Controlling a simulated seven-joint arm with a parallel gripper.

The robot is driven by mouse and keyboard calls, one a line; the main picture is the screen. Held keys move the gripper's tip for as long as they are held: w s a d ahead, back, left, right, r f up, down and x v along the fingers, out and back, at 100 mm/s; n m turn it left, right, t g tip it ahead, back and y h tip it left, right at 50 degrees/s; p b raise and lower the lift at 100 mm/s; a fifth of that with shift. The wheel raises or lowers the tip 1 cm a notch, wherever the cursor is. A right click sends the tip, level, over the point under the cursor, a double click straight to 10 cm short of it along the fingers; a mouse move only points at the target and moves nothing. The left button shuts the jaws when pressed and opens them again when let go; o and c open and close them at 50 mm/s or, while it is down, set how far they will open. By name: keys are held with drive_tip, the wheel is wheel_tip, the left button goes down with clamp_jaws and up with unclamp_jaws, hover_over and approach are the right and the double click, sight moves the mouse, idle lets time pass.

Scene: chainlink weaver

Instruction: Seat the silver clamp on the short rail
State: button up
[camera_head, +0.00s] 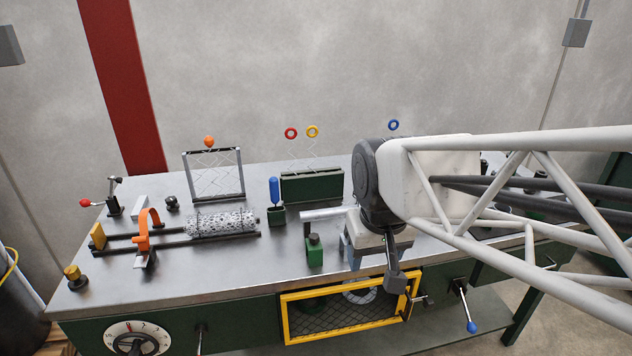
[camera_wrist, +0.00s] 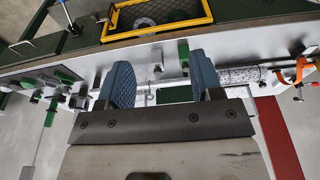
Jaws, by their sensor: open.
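My gripper (camera_head: 368,255) hangs over the front middle of the bench, above the yellow-framed door. Its two blue fingers stand apart in the wrist view (camera_wrist: 163,85), with no object clearly held between them. I cannot tell whether this bar is the short rail or part of the silver clamp. No silver clamp is clearly identifiable; my gripper and arm hide part of the bench.
An orange clamp (camera_head: 144,232) and a wire mesh roll (camera_head: 220,223) sit on dark rails at the left. A blue-handled tool (camera_head: 274,192) stands upright left of the bar. A yellow-framed door (camera_head: 335,318) is at the bench front.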

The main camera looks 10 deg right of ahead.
drive_tip(key=w+d+f, duration=0.2)
drive_tip(key=w+f, duration=0.1)
drive_tip(key=w, duration=0.6)
drive_tip(key=w+d+f+g, duration=0.1)
drive_tip(key=w+d+f, duration=0.1)
drive_tip(key=w, duration=0.8)
drive_tip(key=w+d+f+g, duration=0.1)
drive_tip(key=w+f, duration=0.3)
drive_tip(key=w, duration=0.5)
drive_tip(key=shift+w+d, duration=0.35)
drive_tip(key=shift+d, duration=0.15)
drive_tip(key=shift+f, duration=0.15)
drive_tip(key=shift+f, duration=4.6)
drive_tip(key=shift+c, duration=0.2)
drive_tip(key=c, duration=0.8)
drive_tip(key=shift+r, duration=0.2)
